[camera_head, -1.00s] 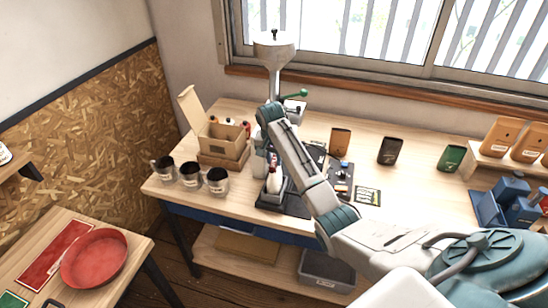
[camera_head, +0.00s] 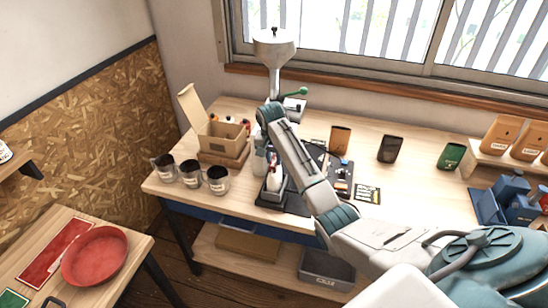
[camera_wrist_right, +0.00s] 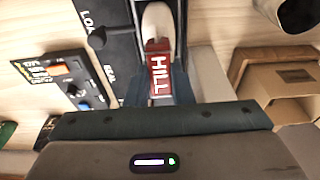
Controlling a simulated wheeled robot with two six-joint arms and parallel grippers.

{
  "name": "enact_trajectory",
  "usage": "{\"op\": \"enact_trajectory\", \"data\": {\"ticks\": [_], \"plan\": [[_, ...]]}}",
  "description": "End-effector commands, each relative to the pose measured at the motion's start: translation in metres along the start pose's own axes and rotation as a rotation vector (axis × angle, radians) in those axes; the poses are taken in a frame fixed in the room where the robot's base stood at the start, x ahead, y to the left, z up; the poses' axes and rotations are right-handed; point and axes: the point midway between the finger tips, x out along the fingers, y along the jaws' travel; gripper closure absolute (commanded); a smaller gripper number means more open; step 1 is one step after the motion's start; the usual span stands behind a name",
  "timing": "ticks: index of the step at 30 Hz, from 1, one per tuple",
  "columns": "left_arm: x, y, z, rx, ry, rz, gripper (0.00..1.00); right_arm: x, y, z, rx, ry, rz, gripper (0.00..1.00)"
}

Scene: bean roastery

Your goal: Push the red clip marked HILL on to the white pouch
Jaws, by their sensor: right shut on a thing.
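The red clip (camera_wrist_right: 160,72) with white letters HILL is between the fingers of my right gripper (camera_wrist_right: 159,90), which is shut on it in the right wrist view. The white pouch (camera_wrist_right: 156,28) is directly beyond the clip, and the clip meets its near end. I cannot tell how far the clip is over the pouch's edge. In the head view the pouch (camera_head: 275,179) stands on a dark mat beneath my right wrist, and my arm hides part of it. My left gripper is not in view.
A dark panel with knobs (camera_head: 341,178) lies to the right. A grinder (camera_head: 274,50) stands behind. Small pouches (camera_head: 390,149) stand farther right.

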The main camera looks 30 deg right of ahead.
Motion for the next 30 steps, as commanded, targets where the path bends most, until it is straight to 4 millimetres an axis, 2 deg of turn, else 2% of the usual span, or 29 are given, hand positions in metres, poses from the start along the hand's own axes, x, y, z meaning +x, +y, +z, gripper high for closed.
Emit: {"op": "enact_trajectory", "data": {"ticks": [9,10,13,19,23,30], "plan": [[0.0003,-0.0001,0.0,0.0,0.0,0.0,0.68,0.0025,0.0005,0.0015,0.0,-0.004,0.003,1.0],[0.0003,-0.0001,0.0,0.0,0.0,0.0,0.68,0.0026,0.0006,0.0015,0.0,-0.004,0.003,0.73],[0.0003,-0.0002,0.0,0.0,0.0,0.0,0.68,0.0024,0.0005,0.0014,0.0,-0.004,0.002,0.54],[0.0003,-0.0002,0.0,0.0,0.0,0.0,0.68,0.0018,0.0004,0.001,0.0,-0.003,0.002,0.54],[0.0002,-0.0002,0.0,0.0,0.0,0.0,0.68,0.0016,0.0004,0.0009,0.0,-0.002,0.002,0.32],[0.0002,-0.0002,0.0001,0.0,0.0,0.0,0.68,0.0014,0.0004,0.0008,0.0,-0.002,0.002,0.32]]}}
